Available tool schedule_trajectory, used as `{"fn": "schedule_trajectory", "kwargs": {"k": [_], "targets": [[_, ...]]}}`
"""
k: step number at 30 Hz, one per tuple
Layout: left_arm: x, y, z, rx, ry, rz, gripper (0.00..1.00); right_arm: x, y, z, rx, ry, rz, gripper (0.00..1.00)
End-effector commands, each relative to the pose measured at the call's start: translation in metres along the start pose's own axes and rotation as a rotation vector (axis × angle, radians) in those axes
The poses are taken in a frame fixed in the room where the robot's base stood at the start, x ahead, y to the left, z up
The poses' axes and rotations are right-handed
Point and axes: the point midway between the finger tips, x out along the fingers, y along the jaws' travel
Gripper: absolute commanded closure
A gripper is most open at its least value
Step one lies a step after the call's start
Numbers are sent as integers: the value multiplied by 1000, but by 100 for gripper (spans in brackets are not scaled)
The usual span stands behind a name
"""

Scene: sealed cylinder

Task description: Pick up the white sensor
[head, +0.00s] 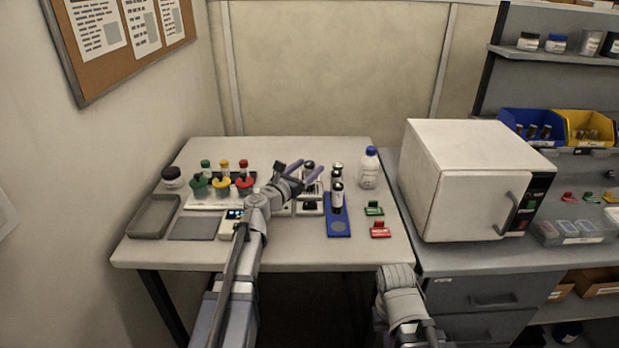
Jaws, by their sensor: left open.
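My left gripper (309,169) has purple fingers and is open above the middle of the table in the head view. Below and around it is a white holder (310,211) with dark parts, partly hidden by the gripper. A dark-capped cylinder (308,165) shows at the fingers; I cannot tell if they touch it. Silver cylinders with black bands (337,194) stand on a blue plate (338,227) just to the right. I cannot tell for sure which thing is the white sensor. My right arm shows at the bottom right, but its gripper does not show.
Left on the table are a grey tray (153,217), a dark-lidded jar (172,177) and a rack with coloured rings (206,203). Right are a white bottle (369,168), green (374,209) and red (380,230) clips. A white oven (454,182) stands beside the table.

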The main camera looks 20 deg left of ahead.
Motion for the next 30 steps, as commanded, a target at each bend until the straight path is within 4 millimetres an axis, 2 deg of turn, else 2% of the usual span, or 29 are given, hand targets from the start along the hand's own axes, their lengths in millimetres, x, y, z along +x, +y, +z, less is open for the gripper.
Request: {"fn": "schedule_trajectory", "kwargs": {"k": [1,3,10,27,30], "targets": [[9,1,0,0,0,-1,26,0,0,0,0,0,0,100],[13,0,0,0,0,0,26,0,0,0,0,0,0,100],[12,0,0,0,0,1,28,0,0,0,0,0,0,100],[12,0,0,0,0,1,92,0,0,0,0,0,0,100],[12,0,0,0,0,1,100,0,0,0,0,0,0,100]]}}
